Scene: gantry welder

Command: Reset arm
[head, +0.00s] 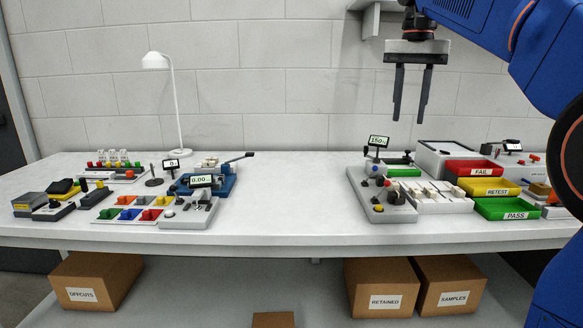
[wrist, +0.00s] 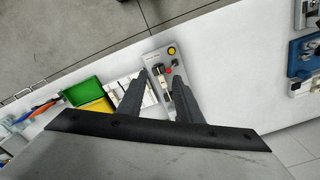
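My gripper (head: 411,108) is open and empty in the head view. It hangs with its fingers pointing down, high above the right side of the white table (head: 290,226). My blue arm reaches in from the upper right. In the wrist view my gripper (wrist: 158,92) shows two dark fingers apart with nothing between them. Below the fingers lies a grey device with a yellow button (wrist: 171,50).
Red, yellow and green trays (head: 513,209) stand at the right. A grey device (head: 381,195) with a small display is left of them. More instruments, bins (head: 137,214) and a lamp (head: 157,62) fill the left. The table's middle is clear.

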